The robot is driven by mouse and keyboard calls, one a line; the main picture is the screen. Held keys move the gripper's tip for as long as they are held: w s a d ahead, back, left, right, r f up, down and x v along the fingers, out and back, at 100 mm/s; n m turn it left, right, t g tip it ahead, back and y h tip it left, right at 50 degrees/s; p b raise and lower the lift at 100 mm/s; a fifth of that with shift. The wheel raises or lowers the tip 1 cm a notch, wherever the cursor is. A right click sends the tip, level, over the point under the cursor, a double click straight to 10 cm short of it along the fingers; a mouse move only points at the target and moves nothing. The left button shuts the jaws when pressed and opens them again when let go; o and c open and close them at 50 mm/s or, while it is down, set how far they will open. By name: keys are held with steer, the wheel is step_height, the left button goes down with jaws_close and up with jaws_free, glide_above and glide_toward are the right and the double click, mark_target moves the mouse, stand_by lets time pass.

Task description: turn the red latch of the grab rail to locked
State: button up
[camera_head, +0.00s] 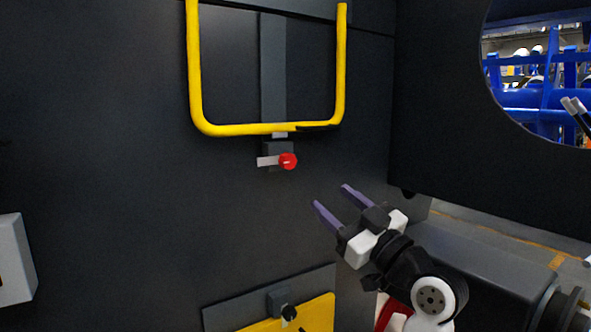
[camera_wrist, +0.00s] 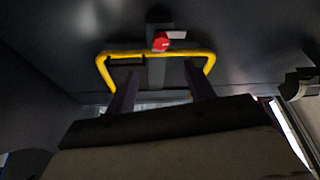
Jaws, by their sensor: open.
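The red latch (camera_head: 288,161) is a small round red knob with a pale flat tab pointing left in the head view. It sits on a dark block just below the bottom bar of the yellow grab rail (camera_head: 262,129). The wrist view also shows the red latch (camera_wrist: 161,41) and the upside-down yellow rail (camera_wrist: 190,53). My gripper (camera_head: 330,201) is open and empty, with two purple fingers. It is below and to the right of the latch, apart from it. The wrist view shows my gripper's fingers (camera_wrist: 162,88) partly in front of the rail.
Below is a yellow panel (camera_head: 310,316) with a black knob (camera_head: 289,312) on a dark plate. A grey box (camera_head: 14,262) is at the far left. A dark panel with a round opening stands at the right. The dark wall around the latch is clear.

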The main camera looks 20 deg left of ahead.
mark_target(290, 163)
steer(key=p+x, duration=0.2)
steer(key=x, duration=1.1)
steer(key=shift+w+a+r+p, duration=0.1)
steer(key=shift+a+r+p, duration=0.05)
steer(key=shift+a+p, duration=0.2)
steer(key=c, duration=1)
